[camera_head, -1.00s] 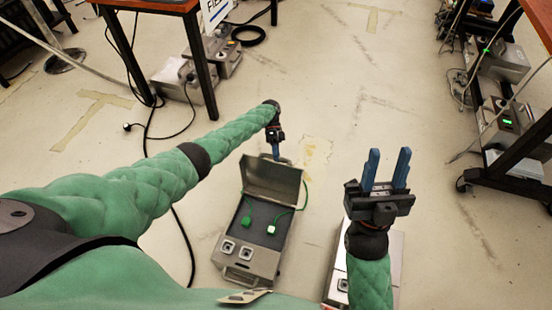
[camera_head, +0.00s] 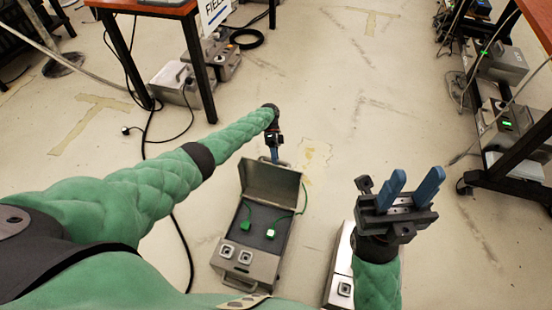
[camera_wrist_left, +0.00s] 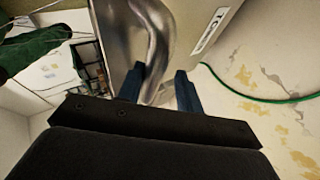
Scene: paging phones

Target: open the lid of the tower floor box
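The tower floor box (camera_head: 246,268) is a grey metal case on the floor, with its lid (camera_head: 271,183) raised at the far side. My left gripper (camera_head: 274,155) is just behind the lid's top edge. In the left wrist view, the lid's curved metal handle (camera_wrist_left: 158,40) passes between the fingers (camera_wrist_left: 160,88), which stand apart with a gap beside the handle. My right gripper (camera_head: 408,190) is open and empty, above a second pale case (camera_head: 340,270) that it partly hides.
A desk (camera_head: 160,8) with metal cases (camera_head: 175,85) and cables stands at the upper left. A rack (camera_head: 510,170) with green-lit devices is at the right. A black cable runs on the floor left of the box. The floor beyond the lid is clear.

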